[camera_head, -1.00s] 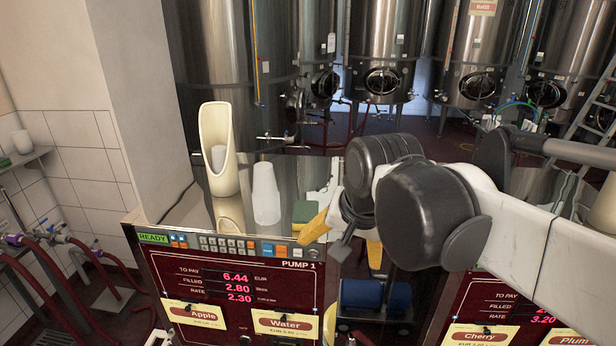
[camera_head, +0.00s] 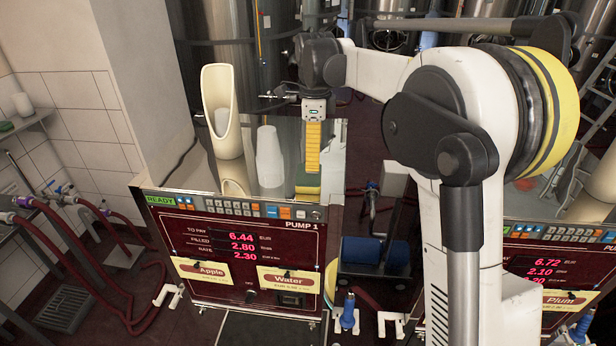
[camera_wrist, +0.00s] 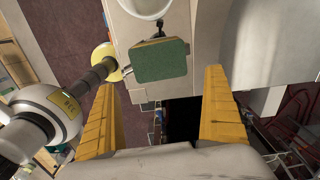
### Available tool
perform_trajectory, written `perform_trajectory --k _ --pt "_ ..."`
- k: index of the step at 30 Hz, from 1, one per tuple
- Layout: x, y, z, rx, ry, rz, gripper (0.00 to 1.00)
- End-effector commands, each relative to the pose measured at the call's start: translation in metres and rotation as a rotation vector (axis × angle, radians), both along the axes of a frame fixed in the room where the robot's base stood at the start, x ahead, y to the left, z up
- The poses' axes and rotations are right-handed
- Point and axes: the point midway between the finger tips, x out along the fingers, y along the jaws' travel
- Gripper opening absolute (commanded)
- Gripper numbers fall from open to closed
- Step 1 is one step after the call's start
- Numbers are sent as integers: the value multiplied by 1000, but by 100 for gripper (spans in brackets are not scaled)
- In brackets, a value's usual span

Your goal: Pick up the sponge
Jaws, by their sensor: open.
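The sponge (camera_head: 307,190) is green with a yellow layer. It is on the shiny top of Pump 1, near the front right edge and right of the white cups. In the wrist view the green face of the sponge (camera_wrist: 160,60) shows ahead of and between my fingertips. My gripper (camera_head: 313,168) points down over the sponge with its yellow fingers apart; in the head view the fingers overlap the sponge's far part. The wrist view shows my gripper (camera_wrist: 160,82) open, with nothing held. Whether the fingertips touch the sponge cannot be told.
A stack of white cups (camera_head: 269,162) stands close left of the sponge. A tall cream holder (camera_head: 222,115) with a white cup inside stands further left. Pump 1's front panel (camera_head: 240,245) drops away below the edge.

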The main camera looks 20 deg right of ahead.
Motion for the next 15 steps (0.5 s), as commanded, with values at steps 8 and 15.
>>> perform_trajectory --k 8,15 --pt "0 1 -29 0 -1 2 100" --pt "0 2 -64 0 -1 3 100"
